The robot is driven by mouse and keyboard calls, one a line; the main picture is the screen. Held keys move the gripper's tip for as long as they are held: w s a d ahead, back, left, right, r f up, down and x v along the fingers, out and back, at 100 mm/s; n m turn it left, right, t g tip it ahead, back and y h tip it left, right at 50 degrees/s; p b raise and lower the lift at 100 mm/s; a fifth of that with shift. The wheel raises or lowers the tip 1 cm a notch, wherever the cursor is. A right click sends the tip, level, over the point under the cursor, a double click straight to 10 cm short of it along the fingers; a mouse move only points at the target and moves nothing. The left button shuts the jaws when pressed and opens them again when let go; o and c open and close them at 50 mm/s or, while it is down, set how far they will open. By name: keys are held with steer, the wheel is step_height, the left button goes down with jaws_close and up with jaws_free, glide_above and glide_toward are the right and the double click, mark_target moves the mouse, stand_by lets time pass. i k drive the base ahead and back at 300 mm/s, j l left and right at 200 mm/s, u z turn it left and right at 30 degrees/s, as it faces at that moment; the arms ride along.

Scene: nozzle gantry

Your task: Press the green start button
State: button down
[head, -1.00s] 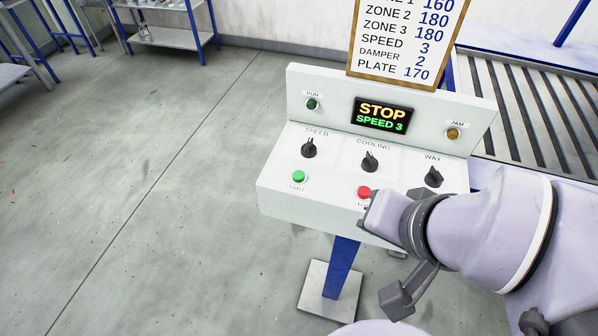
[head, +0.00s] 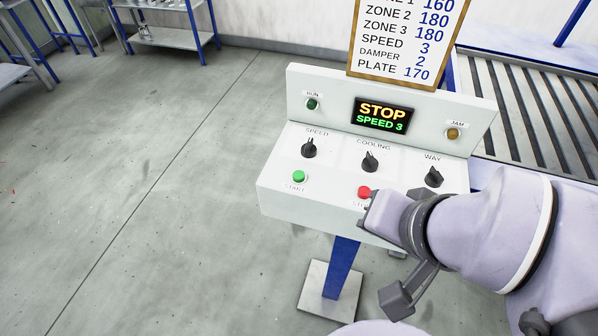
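The green start button (head: 299,176) is at the front left of the white control panel (head: 277,205), with a START label below it. The red stop button (head: 364,192) is to its right, its label partly hidden by my gripper. My gripper (head: 372,212) is at the panel's front edge, just below and right of the red button and well right of the green one. I cannot tell whether it touches the panel. Its fingers are seen from behind, so their opening does not show. The display (head: 383,114) reads STOP, SPEED 3.
Three black knobs, speed (head: 309,148), cooling (head: 370,160) and way (head: 433,177), stand behind the buttons. A settings board (head: 408,42) rises behind the panel. A roller conveyor (head: 540,110) is at the right. The floor (head: 150,190) left of the panel is clear.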

mark_target(298, 176)
steer(key=j+z, duration=0.15)
steer(key=j, duration=0.4)
steer(key=j+z, duration=0.15)
steer(key=j, duration=0.4)
steer(key=k+j+z, duration=0.1)
steer(key=j, duration=0.4)
steer(key=k+j+z, duration=0.15)
steer(key=j, duration=0.4)
